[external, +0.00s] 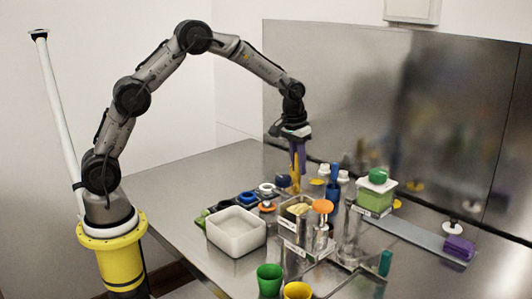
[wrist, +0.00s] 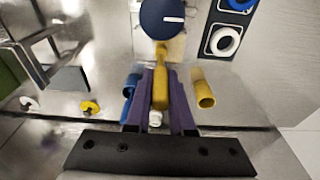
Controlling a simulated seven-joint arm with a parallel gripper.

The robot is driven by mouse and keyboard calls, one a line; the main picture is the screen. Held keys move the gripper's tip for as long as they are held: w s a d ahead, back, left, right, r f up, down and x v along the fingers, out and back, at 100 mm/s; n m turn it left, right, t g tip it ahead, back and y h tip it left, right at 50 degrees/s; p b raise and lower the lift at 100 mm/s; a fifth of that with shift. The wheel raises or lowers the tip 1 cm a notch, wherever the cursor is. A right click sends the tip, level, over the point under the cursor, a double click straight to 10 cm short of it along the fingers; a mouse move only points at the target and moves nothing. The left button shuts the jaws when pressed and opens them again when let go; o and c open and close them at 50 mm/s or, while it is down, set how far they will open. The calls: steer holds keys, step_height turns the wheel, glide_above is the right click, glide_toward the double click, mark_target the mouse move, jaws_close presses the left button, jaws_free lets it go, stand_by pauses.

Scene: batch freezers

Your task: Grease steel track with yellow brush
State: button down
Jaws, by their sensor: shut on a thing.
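My gripper (external: 298,160), with purple fingers, points down over the middle of the table and is shut on a yellow brush (external: 295,183). In the wrist view the yellow brush (wrist: 160,88) stands between the purple fingers (wrist: 160,100). Its lower end is hidden among the objects in the external view, so I cannot tell whether it touches anything. The steel track (external: 412,236) is a flat grey strip at the right, along the back panel. A purple block (external: 458,247) sits at its near right end. The gripper is well left of the track.
A white square tub (external: 236,232) stands left of centre. A green-lidded container (external: 376,190) stands near the track's far end. Green (external: 269,280) and yellow (external: 297,290) cups stand at the front. An orange-topped container (external: 322,208) and steel holders crowd the middle. The table's left side is clear.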

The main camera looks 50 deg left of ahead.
steer(key=shift+d, duration=2.25)
steer(key=shift+a, duration=4.2)
step_height(320, 180, up, 8)
